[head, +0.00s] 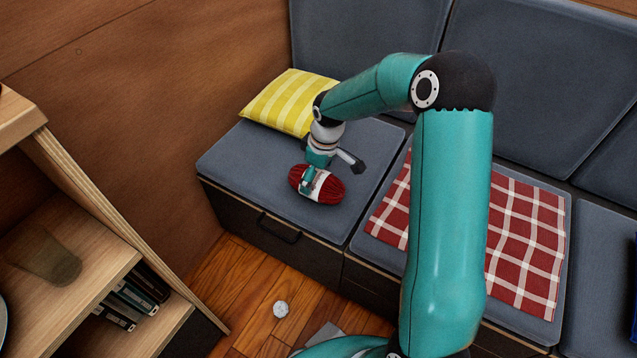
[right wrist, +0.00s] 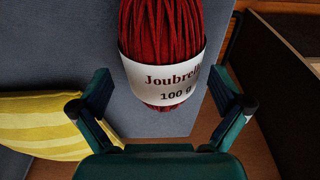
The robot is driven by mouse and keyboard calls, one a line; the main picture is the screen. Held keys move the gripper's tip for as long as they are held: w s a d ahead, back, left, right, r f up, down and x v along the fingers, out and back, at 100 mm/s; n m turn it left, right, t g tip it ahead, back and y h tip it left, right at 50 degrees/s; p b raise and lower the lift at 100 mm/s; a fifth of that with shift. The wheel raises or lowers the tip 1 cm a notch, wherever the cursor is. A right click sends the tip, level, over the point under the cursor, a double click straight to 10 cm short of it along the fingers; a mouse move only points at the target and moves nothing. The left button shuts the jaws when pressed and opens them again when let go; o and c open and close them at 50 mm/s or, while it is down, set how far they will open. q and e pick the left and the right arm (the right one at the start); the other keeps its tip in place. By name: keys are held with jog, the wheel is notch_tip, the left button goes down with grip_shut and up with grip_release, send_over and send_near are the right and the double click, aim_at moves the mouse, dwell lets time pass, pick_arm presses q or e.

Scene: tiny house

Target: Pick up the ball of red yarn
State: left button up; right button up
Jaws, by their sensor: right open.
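The ball of red yarn (head: 331,188) lies on the grey seat cushion near its front edge, with a white paper band around it. In the right wrist view the yarn (right wrist: 160,35) and its band, with printing on it, fill the upper middle. My right gripper (head: 333,175) is at the yarn in the head view, its fingers apart and partly in front of it. In the right wrist view the open fingers (right wrist: 168,88) are to either side of the yarn's lower end, with gaps to it. My left gripper is not in view.
A yellow striped pillow (head: 291,102) lies behind the yarn, against the wooden wall. A red checked cloth (head: 525,240) covers the seat to the right. A wooden shelf (head: 75,245) with books stands at left. A small whitish ball (head: 280,309) lies on the floor.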

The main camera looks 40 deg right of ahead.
aim_at(314, 184)
jog(key=f, duration=0.1)
jog(key=f+b, duration=0.1)
jog(key=f, duration=0.2)
jog(key=shift+w+a, duration=0.2)
jog(key=shift+w, duration=0.05)
jog(key=c, duration=1)
jog(key=shift+r, duration=0.1)
jog(key=shift+c, duration=0.2)
